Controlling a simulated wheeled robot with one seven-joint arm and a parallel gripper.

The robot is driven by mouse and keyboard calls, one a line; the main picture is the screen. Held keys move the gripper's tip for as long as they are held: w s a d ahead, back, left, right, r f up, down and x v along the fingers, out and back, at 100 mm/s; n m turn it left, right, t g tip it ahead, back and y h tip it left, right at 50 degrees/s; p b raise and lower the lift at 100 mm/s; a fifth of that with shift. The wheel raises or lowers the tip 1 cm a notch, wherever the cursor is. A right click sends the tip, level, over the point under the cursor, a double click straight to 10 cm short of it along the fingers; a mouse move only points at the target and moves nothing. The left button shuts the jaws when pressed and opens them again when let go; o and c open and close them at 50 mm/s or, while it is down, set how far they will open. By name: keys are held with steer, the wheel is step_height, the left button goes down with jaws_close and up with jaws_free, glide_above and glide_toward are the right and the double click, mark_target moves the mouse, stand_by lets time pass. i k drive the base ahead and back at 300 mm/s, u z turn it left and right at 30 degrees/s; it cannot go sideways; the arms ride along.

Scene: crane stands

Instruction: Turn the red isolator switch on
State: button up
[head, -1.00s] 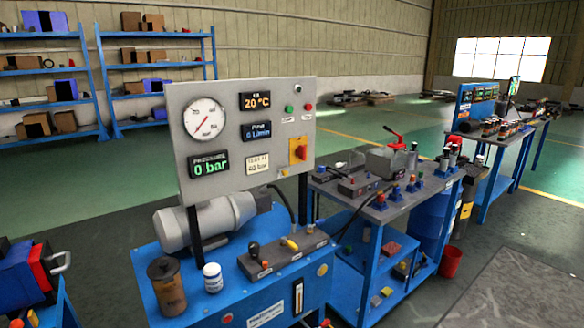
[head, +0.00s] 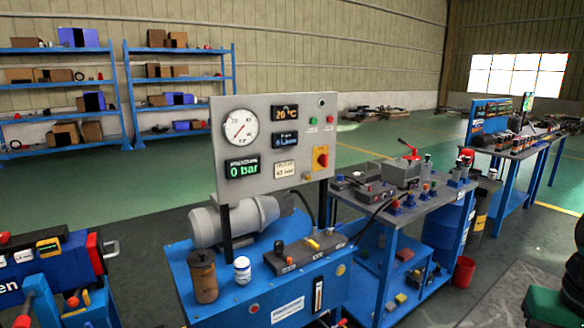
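The red isolator switch (head: 322,160) is a red knob on a yellow plate, low on the right side of the grey control panel (head: 290,187). The panel stands upright on posts above the blue hydraulic unit. Its pressure display (head: 243,169) reads 0 bar in green. The round gauge (head: 240,126) sits at its upper left. The knob's exact handle angle is too small to tell. My gripper is not in this view.
A grey motor (head: 237,222), a brown canister (head: 203,278) and a white bottle (head: 242,270) sit on the blue unit. A workbench (head: 405,205) with valves stands to the right, with a red bucket (head: 464,270) beside it. Blue equipment (head: 60,265) is at left.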

mark_target(322, 159)
steer(key=u, duration=0.1)
steer(key=i, duration=1)
